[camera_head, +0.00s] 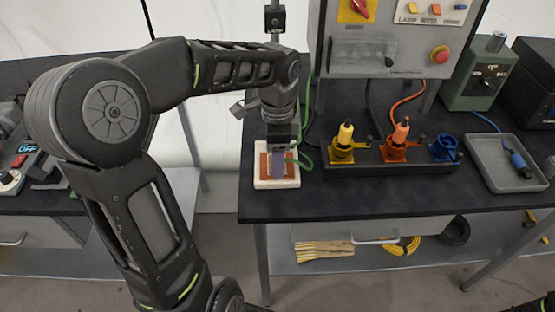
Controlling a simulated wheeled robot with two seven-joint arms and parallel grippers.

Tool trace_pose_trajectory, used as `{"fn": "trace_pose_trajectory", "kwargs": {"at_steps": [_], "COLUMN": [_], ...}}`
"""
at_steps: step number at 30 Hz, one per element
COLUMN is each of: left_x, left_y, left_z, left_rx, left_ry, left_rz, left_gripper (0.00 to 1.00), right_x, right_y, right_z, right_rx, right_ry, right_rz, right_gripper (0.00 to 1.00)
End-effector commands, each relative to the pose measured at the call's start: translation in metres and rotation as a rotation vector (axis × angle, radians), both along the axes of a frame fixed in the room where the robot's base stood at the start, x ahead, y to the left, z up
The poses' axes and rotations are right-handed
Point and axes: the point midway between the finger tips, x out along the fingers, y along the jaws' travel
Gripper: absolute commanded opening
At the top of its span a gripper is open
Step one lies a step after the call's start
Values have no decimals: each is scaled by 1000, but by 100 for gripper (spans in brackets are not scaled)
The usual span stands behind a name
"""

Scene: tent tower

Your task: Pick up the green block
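My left arm reaches in from the left, and its gripper (277,160) points down over a white square pad with a reddish-brown centre (260,183) near the table's front left corner. A small grey-purple shape shows at the gripper's tip; I cannot tell whether it is a finger or a held thing. The fingers are too small and too overlapped to show if they are open. I cannot make out a green block; the gripper may hide it. A green cable (304,162) curves just right of the gripper. My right gripper is not in view.
A dark rack (392,163) holds yellow (343,147), orange (399,140) and blue (444,149) fittings. A grey tray (481,171) holds a blue-handled tool (516,160). A control panel (390,45) rises behind. The table's front strip is clear.

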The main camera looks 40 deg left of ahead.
Motion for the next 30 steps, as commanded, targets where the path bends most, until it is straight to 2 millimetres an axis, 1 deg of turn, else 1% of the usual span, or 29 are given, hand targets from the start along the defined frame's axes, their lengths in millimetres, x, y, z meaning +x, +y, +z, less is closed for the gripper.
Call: {"fn": "trace_pose_trajectory", "kwargs": {"at_steps": [4,24,25,30], "left_x": [0,0,0,0], "left_y": [0,0,0,0], "left_z": [0,0,0,0], "left_rx": [0,0,0,0], "left_ry": [0,0,0,0], "left_rz": [0,0,0,0], "left_gripper": [56,2,0,0], "right_x": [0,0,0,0], "right_y": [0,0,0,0], "right_z": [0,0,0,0], "right_rx": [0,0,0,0], "right_ry": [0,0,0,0], "right_rz": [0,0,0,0], "right_gripper": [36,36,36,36]}}
